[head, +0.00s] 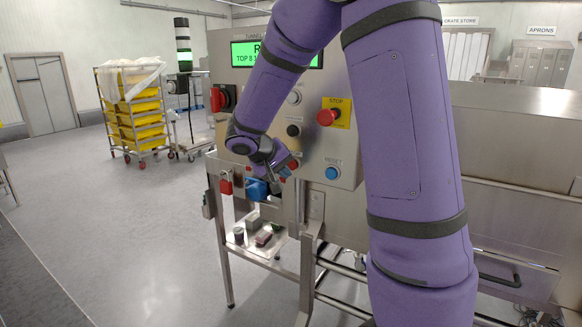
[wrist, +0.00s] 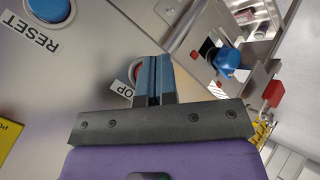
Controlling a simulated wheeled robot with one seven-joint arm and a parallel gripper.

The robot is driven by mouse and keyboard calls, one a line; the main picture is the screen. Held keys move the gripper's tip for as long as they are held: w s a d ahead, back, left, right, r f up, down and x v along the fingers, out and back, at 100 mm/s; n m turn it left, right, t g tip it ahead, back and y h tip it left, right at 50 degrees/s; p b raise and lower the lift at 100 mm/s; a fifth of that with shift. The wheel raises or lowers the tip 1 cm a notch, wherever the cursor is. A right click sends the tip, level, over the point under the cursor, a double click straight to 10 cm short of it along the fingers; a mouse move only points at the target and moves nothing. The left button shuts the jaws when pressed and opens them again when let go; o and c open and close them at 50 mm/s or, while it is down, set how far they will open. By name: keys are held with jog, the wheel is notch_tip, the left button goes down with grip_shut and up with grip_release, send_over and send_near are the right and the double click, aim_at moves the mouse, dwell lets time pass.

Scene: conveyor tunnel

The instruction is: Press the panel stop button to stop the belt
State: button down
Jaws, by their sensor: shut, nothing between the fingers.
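The panel stop button (wrist: 135,71) is red with a pale ring and sits low on the steel panel. In the wrist view my gripper's fingers cover much of it, and only "OP" of its label (wrist: 125,90) shows. In the head view a bit of red (head: 293,165) that seems to be this button shows beside my gripper (head: 278,186). My gripper is shut and empty, with its fingertips (wrist: 152,62) in front of the panel by the button. I cannot tell whether they touch it.
A blue RESET button (head: 332,173) is to the right. Above it is a red mushroom button (head: 326,117) on a yellow STOP plate. The panel has a green screen (head: 243,54). A small steel table (head: 262,262) with parts stands below. Open floor lies left.

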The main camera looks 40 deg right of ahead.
jog(key=a, duration=0.1)
jog(key=s+a, duration=0.1)
jog(key=a, duration=0.2)
jog(key=shift+s+a, duration=0.25)
jog(key=shift+s, duration=0.1)
dwell(0.6)
jog(key=s+a+r+n+t+y, duration=0.1)
jog(key=s+a+r+y, duration=0.2)
jog(key=s, duration=0.5)
jog(key=s+a+r+n+t+y, duration=0.1)
jog(key=s+a+r+y, duration=0.2)
jog(key=s, duration=0.5)
jog(key=s+a+r+n+t+y, duration=0.2)
jog(key=s+a+r+y, duration=0.1)
jog(key=s, duration=0.6)
jog(key=shift+a+r, duration=0.9)
jog(key=shift+a, duration=0.25)
